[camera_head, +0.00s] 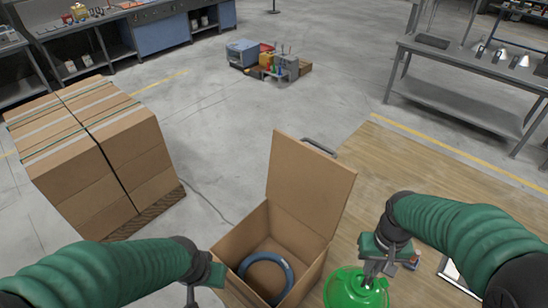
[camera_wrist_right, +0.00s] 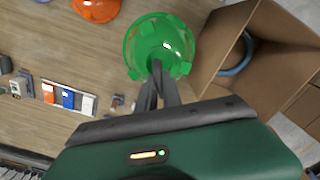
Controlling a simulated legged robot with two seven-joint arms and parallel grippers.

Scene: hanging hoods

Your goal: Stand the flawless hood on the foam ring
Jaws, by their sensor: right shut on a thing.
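A green, glossy hood (camera_head: 345,290) is held in my right gripper (camera_head: 369,276), at the lower right of the head view. In the right wrist view the green hood (camera_wrist_right: 160,42) shows as a round dome with tabs on its rim, and the fingers are shut at its middle. The blue foam ring (camera_head: 266,256) lies inside an open cardboard box, to the left of the hood; part of it also shows in the right wrist view (camera_wrist_right: 240,58). My left gripper (camera_head: 195,293) is cut off by the bottom edge, left of the box.
The cardboard box (camera_head: 235,236) has a raised flap (camera_head: 312,185) at its back right. An orange hood (camera_wrist_right: 97,8) and small colored items (camera_wrist_right: 68,99) lie on the wooden surface (camera_head: 400,160). Stacked cartons (camera_head: 95,150) stand at left. A grey bench (camera_head: 470,65) stands back right.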

